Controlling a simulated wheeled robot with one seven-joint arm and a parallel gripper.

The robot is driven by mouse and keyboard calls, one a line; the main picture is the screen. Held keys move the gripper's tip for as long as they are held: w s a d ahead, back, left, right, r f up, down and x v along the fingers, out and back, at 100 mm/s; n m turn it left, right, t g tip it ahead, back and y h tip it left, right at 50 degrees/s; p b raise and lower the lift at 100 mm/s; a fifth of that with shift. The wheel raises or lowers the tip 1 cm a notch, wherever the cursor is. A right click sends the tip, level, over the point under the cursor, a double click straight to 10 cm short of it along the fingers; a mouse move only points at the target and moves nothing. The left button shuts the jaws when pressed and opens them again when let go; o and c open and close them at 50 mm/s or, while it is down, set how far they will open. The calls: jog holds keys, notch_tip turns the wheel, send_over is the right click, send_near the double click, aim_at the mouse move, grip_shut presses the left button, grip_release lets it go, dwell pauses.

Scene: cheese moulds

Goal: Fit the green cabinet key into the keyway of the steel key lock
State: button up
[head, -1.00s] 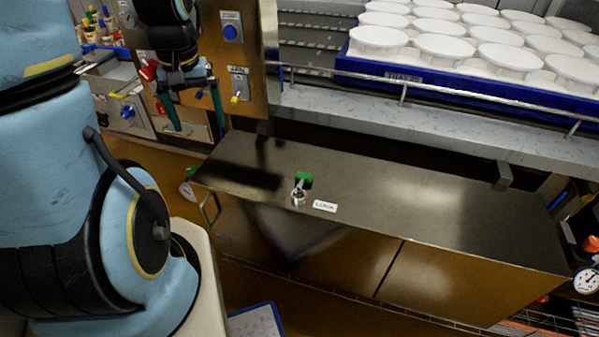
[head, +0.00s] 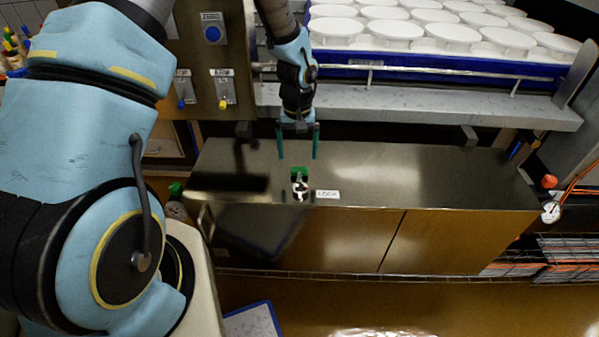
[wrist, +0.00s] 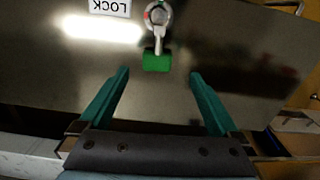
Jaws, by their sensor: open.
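The green cabinet key (head: 299,173) is at the steel key lock (head: 300,189) on top of the dark steel cabinet. In the wrist view the green key head (wrist: 156,62) sits at the end of a thin shank that reaches to the round lock (wrist: 158,15). I cannot tell how far the shank is inside the keyway. My gripper (head: 298,157) is open and empty above the cabinet top, behind the key in the head view. In the wrist view its teal fingers (wrist: 159,72) stand apart, with the key head between and just beyond their tips.
A white LOCK label (head: 328,194) lies right of the lock. A conveyor shelf with a guard rail (head: 420,72) and a blue tray (head: 350,65) of white moulds stands behind the cabinet (head: 430,175). A panel with switches (head: 212,34) is at the back left. The cabinet top is otherwise clear.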

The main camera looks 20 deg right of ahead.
aim_at(299, 171)
jog(key=shift+s+d+f+p, duration=0.15)
jog(key=shift+f+p, duration=0.25)
jog(key=shift+f, duration=1.15)
jog(key=shift+s+f+p, duration=0.1)
jog(key=shift+f+p, duration=0.3)
jog(key=shift+f, duration=1.15)
jog(key=shift+r, duration=0.1)
grip_shut()
